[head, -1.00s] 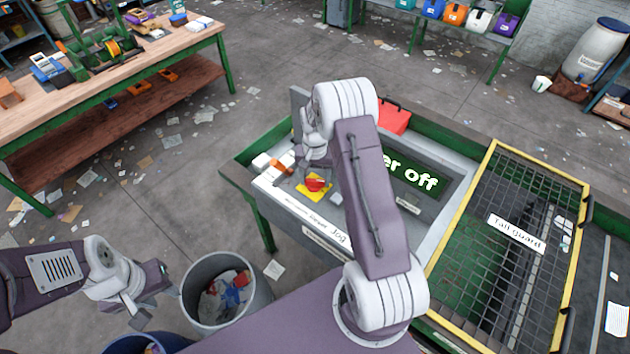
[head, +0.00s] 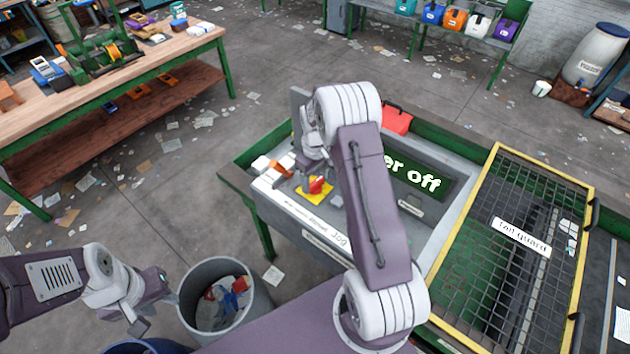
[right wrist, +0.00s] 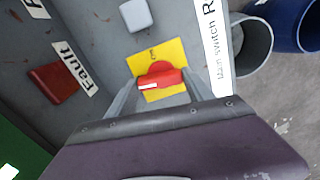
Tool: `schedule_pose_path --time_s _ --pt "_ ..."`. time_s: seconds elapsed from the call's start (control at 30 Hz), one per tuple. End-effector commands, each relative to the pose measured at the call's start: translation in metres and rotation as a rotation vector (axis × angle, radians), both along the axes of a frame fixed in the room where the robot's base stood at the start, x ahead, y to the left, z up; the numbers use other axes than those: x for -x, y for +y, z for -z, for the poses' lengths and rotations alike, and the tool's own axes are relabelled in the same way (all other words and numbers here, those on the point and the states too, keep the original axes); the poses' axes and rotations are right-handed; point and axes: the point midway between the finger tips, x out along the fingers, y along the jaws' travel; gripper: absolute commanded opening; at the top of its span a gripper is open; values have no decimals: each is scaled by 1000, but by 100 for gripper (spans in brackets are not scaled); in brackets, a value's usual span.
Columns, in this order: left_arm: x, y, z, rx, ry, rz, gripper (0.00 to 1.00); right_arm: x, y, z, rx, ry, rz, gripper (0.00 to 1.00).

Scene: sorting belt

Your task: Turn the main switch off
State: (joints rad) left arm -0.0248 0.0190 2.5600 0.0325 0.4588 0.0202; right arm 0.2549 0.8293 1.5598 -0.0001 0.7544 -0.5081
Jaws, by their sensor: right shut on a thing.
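The main switch is a red rotary knob (head: 317,186) on a yellow plate (head: 304,194), set in the grey control panel. My right gripper (head: 319,177) reaches down over it from above. In the right wrist view, the red knob (right wrist: 160,76) sits between the two fingers of my right gripper (right wrist: 160,88), which is shut on it. The "Main switch" label (right wrist: 218,60) is beside the plate. The green display (head: 415,178) reads "...er off", its start hidden by my right arm. My left gripper (head: 152,308) is empty, away from the panel, and looks open.
An orange part (head: 282,168) and a pale button (head: 336,201) sit near the switch. A red Fault button (right wrist: 54,83) is on the panel. A yellow-framed tail guard (head: 490,160) lies to the right. A grey bin (head: 262,318) stands below the panel.

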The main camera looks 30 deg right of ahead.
Motion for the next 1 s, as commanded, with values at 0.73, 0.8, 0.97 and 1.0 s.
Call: schedule_pose_path --time_s 0.73,0.8,0.97,1.0 --pt "0 0 2 0 0 0 36 -4 -1 -4 4 -12 -157 20" --pt "0 0 2 0 0 0 36 -4 -1 -4 5 -12 -157 20" --pt "0 0 2 0 0 0 36 -4 -1 -4 5 -12 -157 77" --pt "0 0 2 0 0 0 36 -4 -1 -3 4 -11 -156 82"
